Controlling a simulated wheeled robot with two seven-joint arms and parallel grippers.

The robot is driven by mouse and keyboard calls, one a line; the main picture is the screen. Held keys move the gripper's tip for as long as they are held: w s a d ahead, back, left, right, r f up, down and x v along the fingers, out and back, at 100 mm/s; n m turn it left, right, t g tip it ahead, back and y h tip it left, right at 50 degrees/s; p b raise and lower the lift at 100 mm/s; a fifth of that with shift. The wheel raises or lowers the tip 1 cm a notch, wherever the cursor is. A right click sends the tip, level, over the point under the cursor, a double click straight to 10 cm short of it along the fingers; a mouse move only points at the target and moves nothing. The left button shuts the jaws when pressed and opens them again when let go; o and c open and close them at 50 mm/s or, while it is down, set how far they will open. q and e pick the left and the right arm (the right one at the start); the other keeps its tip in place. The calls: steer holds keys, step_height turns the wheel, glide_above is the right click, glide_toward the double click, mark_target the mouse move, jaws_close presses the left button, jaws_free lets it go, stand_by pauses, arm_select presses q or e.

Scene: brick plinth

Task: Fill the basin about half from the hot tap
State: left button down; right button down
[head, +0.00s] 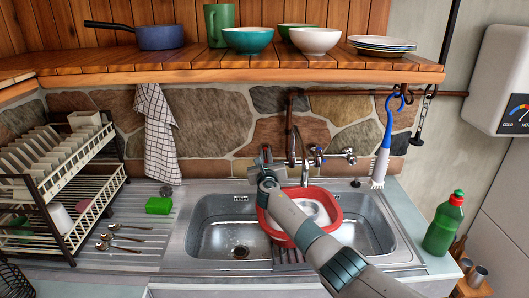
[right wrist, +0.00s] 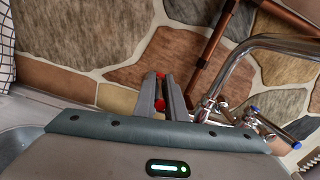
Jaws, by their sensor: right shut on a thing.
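The red basin (head: 336,222) stands at the middle of the double sink, under the chrome spout (head: 304,176). Something pale shows inside it; my arm covers part of it, and I cannot tell the water level. My right gripper (head: 265,156) is at the left end of the wall-mounted taps. In the right wrist view its fingers (right wrist: 162,92) are shut on a small red part, apparently the hot tap's handle (right wrist: 160,104), mostly hidden between them. A tap with blue marks (right wrist: 297,145) is further right. My left gripper is not in view.
Steel sink bowls (head: 225,238) lie either side of the basin. A dish rack (head: 60,190) and green sponge (head: 159,205) are left. A green bottle (head: 443,225) stands right. A wooden shelf (head: 230,76) with crockery overhangs the taps; a brush (head: 382,150) hangs from it.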

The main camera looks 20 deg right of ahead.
steer(key=shift+d+r, duration=0.1)
steer(key=shift+r, duration=0.3)
steer(key=c, duration=1.9)
jaws_free()
steer(key=shift+w, duration=0.1)
steer(key=shift+o, duration=0.4)
steer(key=shift+w+d+f, duration=0.1)
steer(key=shift+f, duration=0.3)
steer(key=shift+s, duration=0.25)
steer(key=shift+p+v, duration=0.35)
steer(key=shift+v, duration=0.45)
steer(key=b+v, duration=0.1)
steer(key=v, duration=1.4)
steer(key=shift+s, duration=0.2)
